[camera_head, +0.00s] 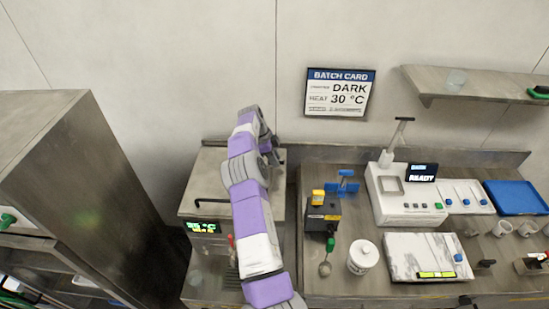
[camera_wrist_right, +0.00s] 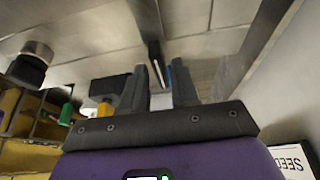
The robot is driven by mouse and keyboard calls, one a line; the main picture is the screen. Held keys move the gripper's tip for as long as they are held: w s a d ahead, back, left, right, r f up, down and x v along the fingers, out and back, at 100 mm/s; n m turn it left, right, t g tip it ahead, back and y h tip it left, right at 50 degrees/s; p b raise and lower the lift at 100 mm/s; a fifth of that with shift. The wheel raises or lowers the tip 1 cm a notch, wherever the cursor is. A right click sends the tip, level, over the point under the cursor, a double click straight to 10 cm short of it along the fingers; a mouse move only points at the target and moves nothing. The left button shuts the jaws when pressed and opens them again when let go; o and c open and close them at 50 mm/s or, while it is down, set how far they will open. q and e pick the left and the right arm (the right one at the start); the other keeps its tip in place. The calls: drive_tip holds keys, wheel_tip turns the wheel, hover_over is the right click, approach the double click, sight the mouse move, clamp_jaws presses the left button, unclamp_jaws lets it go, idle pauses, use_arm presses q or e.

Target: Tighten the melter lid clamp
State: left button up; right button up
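The melter is the grey steel box with a green-lit display (camera_head: 201,228) and a flat steel lid (camera_head: 207,178) with a black bar handle (camera_head: 212,202). My purple right arm lies across its right side in the head view and hides part of the lid. I cannot make out the lid clamp there. My right gripper (camera_head: 271,155) is at the lid's back right, its fingertips hard to see. In the right wrist view its two dark fingers (camera_wrist_right: 160,78) stand apart, with a dark bar (camera_wrist_right: 157,62) showing beyond the gap; contact is unclear. My left gripper is out of view.
Right of the melter, the bench holds a black device with a yellow top (camera_head: 319,205), a blue stand (camera_head: 346,184), a white jar (camera_head: 362,257), a marble slab (camera_head: 415,252) and a white machine (camera_head: 393,190). A tall steel cabinet (camera_head: 85,180) stands at left.

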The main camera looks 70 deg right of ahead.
sight(267, 163)
drive_tip(key=shift+o, duration=0.6)
drive_tip(key=shift+r, duration=0.1)
drive_tip(key=shift+w+r, duration=0.15)
drive_tip(key=shift+r, duration=0.1)
drive_tip(key=v, duration=0.6)
drive_tip(key=shift+w+r+p, duration=0.2)
drive_tip(key=shift+r+p, duration=0.15)
drive_tip(key=shift+a, duration=0.1)
